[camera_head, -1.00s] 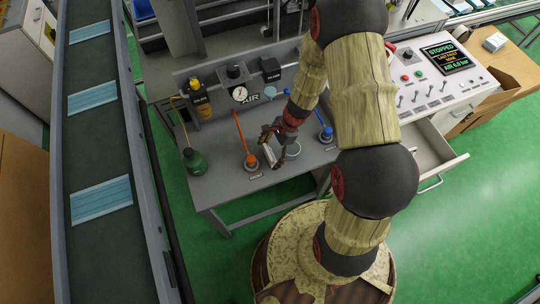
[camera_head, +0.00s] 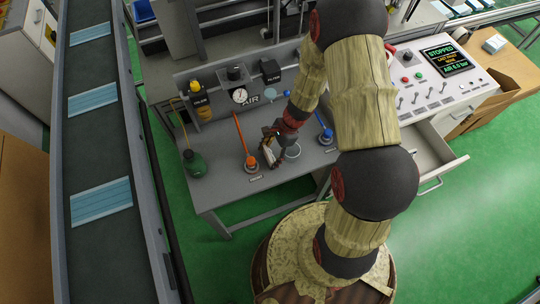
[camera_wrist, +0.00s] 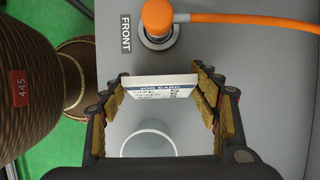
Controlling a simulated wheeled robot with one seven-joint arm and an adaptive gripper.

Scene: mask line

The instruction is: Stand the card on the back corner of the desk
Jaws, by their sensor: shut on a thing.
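A white card (camera_wrist: 158,88) with a blue header reading JOB CARD is between the fingers of my gripper (camera_wrist: 160,80) in the wrist view. Its top edge faces the camera and its printed face is steeply foreshortened. My gripper (camera_head: 270,155) is shut on it over the grey desk (camera_head: 225,185), between the orange-handled fitting and a round clear-looking cup. In the head view the card is mostly hidden by the fingers. I cannot tell whether its lower edge touches the desk.
An orange fitting (camera_head: 250,163) with a hose stands by the FRONT label, close to my gripper. The cup (camera_wrist: 148,143) is beside the card. A green bottle (camera_head: 194,162) stands at the desk's left, a blue fitting (camera_head: 326,136) at right. The AIR panel (camera_head: 245,95) lines the back.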

